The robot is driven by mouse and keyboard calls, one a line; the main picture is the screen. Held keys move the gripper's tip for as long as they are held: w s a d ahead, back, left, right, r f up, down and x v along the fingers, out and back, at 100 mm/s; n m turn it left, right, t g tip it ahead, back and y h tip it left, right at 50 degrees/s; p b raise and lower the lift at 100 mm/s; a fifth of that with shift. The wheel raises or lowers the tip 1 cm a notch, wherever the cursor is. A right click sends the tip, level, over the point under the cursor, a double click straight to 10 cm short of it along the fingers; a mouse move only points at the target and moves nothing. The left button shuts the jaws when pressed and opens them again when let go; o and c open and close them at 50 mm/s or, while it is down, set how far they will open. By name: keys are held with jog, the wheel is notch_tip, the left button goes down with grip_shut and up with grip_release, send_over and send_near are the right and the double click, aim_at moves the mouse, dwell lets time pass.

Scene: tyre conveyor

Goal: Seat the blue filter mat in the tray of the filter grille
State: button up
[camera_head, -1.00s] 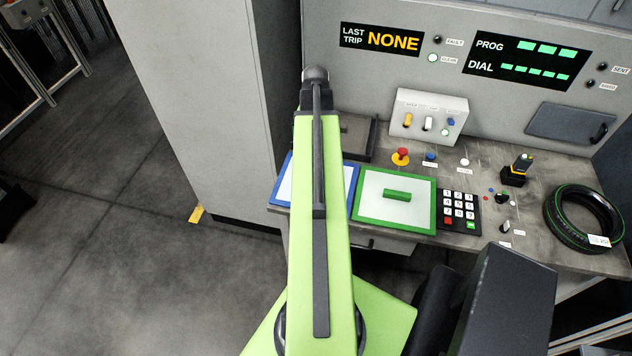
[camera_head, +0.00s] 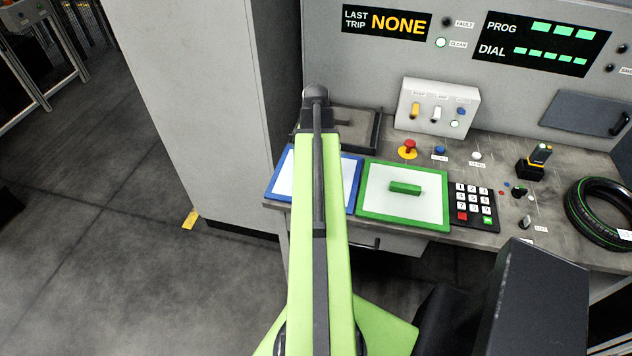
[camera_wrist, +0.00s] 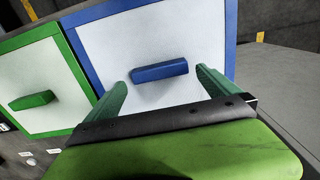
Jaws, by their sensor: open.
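The blue filter mat (camera_head: 278,180) is a white panel with a blue rim, flat on the console desk, partly hidden behind my arm in the head view. In the wrist view the blue mat (camera_wrist: 231,40) fills the middle, with a blue bar handle (camera_wrist: 160,71) at its centre. My gripper (camera_wrist: 161,79) is open, its green fingers near the two ends of the handle and apart from it. I cannot tell its height above the mat. A dark-edged square tray (camera_head: 376,133) lies behind the mats, partly hidden by my arm; it may be the grille's tray.
A green-rimmed mat (camera_head: 378,206) with a green handle (camera_head: 405,188) lies right of the blue one. A keypad (camera_head: 474,205), a red mushroom button (camera_head: 408,147), a switch box (camera_head: 437,107) and a tyre (camera_head: 597,212) are on the desk. A tall grey cabinet (camera_head: 215,100) stands left.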

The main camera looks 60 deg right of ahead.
notch_tip(320, 180, down, 5)
jog(key=b, duration=0.3)
jog(key=shift+s+r, duration=0.1)
jog(key=shift+r, duration=0.3)
jog(key=shift+c, duration=0.4)
jog(key=c, duration=1.3)
jog(key=r+p, duration=0.3)
jog(key=s+r+p, duration=0.1)
jog(key=r+p, duration=0.1)
jog(key=shift+d+r, duration=0.15)
jog(key=shift+r, duration=0.05)
jog(key=s+d+r+p, duration=0.1)
jog(key=s+p, duration=0.1)
jog(key=s, duration=0.1)
jog(key=s+r+p, duration=0.2)
jog(key=s, duration=0.2)
jog(key=s+d+r+p, duration=0.1)
jog(key=s+r, duration=0.1)
jog(key=s, duration=0.1)
jog(key=shift+s+d+r+p, duration=0.15)
jog(key=shift+d+r+p, duration=0.1)
jog(key=shift+d+p, duration=0.15)
